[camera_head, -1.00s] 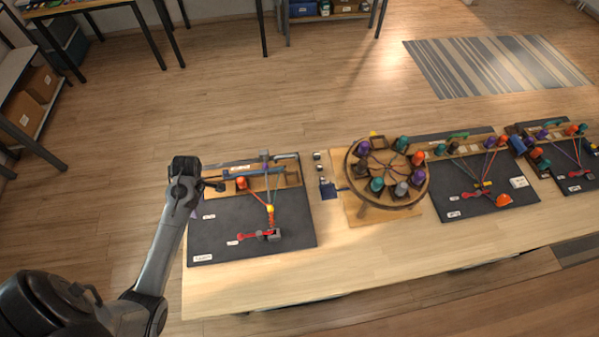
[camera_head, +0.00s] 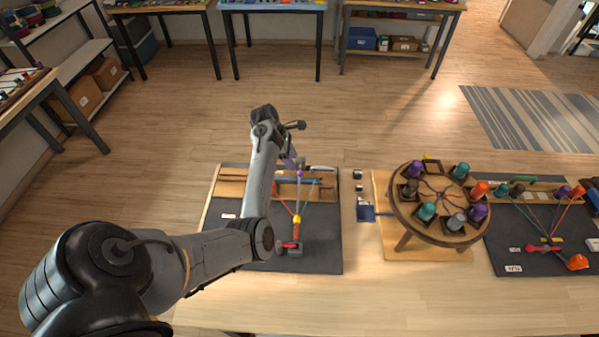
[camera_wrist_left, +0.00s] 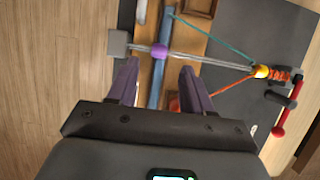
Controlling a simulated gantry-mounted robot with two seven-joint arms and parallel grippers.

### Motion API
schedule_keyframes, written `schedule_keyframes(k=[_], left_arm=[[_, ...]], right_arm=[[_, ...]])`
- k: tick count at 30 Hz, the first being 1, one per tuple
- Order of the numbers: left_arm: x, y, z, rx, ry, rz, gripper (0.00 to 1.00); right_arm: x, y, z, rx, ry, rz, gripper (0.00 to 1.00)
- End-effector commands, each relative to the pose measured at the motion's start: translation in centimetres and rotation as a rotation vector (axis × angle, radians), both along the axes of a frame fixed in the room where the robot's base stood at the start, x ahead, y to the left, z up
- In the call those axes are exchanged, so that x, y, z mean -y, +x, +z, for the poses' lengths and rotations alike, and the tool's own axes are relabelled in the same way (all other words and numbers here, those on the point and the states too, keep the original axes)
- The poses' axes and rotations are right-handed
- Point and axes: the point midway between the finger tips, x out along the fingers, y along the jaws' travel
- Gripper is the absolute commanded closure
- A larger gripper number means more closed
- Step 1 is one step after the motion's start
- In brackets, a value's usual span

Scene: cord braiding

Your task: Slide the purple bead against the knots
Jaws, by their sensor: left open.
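The purple bead (camera_wrist_left: 159,51) sits on the pale grey cords in the left wrist view, near the grey block (camera_wrist_left: 118,42) at one cord end. It also shows in the head view (camera_head: 299,174). The yellow and orange knots (camera_wrist_left: 268,73) are at the cords' other end, well apart from the bead. A bare stretch of cord lies between them. My left gripper (camera_wrist_left: 158,76) is open with purple fingers. The bead is just beyond the gap between its fingertips and not gripped. My right gripper is out of view.
A red clamp (camera_wrist_left: 284,120) lies beside the knots. A blue bar (camera_wrist_left: 166,78) crosses under the cords, with a teal cord (camera_wrist_left: 218,38) nearby. A round stand with coloured bobbins (camera_head: 400,215) is to the right. The dark board's front is mostly clear.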

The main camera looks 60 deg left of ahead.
Motion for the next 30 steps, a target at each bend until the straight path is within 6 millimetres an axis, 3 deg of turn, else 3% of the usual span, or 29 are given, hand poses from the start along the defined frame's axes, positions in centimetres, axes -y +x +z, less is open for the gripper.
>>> schedule_keyframes(k=[6,12,26,30], left_arm=[[0.9,1.2,-3.5,-0.001,-0.002,-0.001,0.50],[1.3,1.9,-5.6,0.000,0.000,-0.001,0.50],[1.6,2.3,-6.6,-0.001,0.001,-0.001,0.50],[1.6,2.3,-6.6,-0.001,0.001,-0.001,0.67]], right_arm=[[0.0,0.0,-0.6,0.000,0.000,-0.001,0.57],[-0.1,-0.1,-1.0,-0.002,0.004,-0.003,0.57],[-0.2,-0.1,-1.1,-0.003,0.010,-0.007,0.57],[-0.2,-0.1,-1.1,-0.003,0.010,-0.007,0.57]])
